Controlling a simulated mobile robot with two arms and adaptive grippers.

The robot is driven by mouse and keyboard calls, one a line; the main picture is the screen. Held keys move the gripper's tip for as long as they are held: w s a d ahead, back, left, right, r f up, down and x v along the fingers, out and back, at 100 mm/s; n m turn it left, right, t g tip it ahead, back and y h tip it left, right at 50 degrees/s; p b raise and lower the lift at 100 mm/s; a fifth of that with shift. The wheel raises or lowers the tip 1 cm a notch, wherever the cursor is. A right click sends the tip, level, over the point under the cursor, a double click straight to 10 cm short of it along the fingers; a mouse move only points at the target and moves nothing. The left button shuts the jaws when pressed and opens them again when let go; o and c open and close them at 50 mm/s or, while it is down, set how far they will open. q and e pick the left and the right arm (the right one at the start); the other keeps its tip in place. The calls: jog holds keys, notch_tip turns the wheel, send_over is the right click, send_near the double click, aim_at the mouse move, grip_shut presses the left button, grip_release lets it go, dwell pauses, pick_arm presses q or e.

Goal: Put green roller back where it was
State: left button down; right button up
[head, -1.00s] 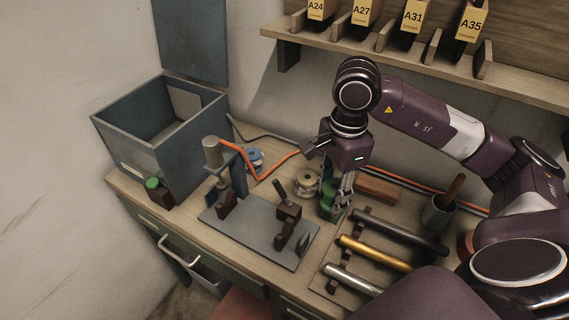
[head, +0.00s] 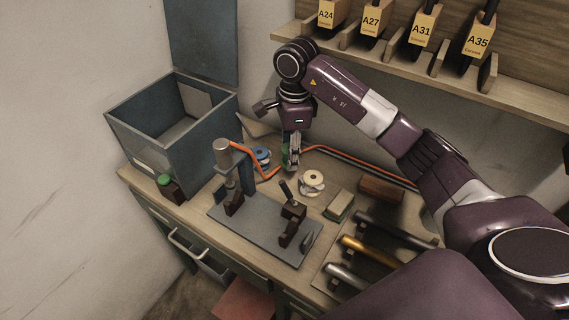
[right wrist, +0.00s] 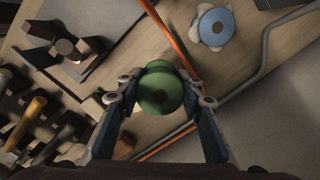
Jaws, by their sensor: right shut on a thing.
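The green roller (head: 286,155) is held by my right gripper (head: 293,164) towards the back of the bench, partly hidden behind the fingers. In the right wrist view, the green roller (right wrist: 160,88) sits between the two fingers of my right gripper (right wrist: 160,98), which are shut on it. It appears above the bench, just right of the blue spool (head: 262,158); the blue spool also shows in the wrist view (right wrist: 215,27). The exact height is hard to tell. My left gripper is not in view.
A cream spool (head: 312,181) and a small green-topped block (head: 339,206) stand in front. A grey fixture plate (head: 262,236) and a rack of metal rods (head: 374,253) occupy the front. A blue-grey open box (head: 170,130) stands left.

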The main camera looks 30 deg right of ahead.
aim_at(284, 178)
jog(key=shift+w+a+r, duration=0.1)
jog(key=shift+w+a, duration=0.15)
jog(key=shift+w, duration=0.2)
jog(key=shift+w+a, duration=0.2)
jog(key=shift+w, duration=0.25)
notch_tip(284, 178, down, 3)
jog(key=shift+p, duration=0.45)
jog(key=shift+d+f, duration=0.15)
jog(key=shift+f, duration=0.35)
notch_tip(284, 178, down, 3)
jog(key=shift+s+p, duration=0.1)
jog(key=shift+p, duration=0.4)
jog(key=shift+f, duration=0.3)
jog(key=o, duration=1.3)
jog(key=shift+r, duration=0.1)
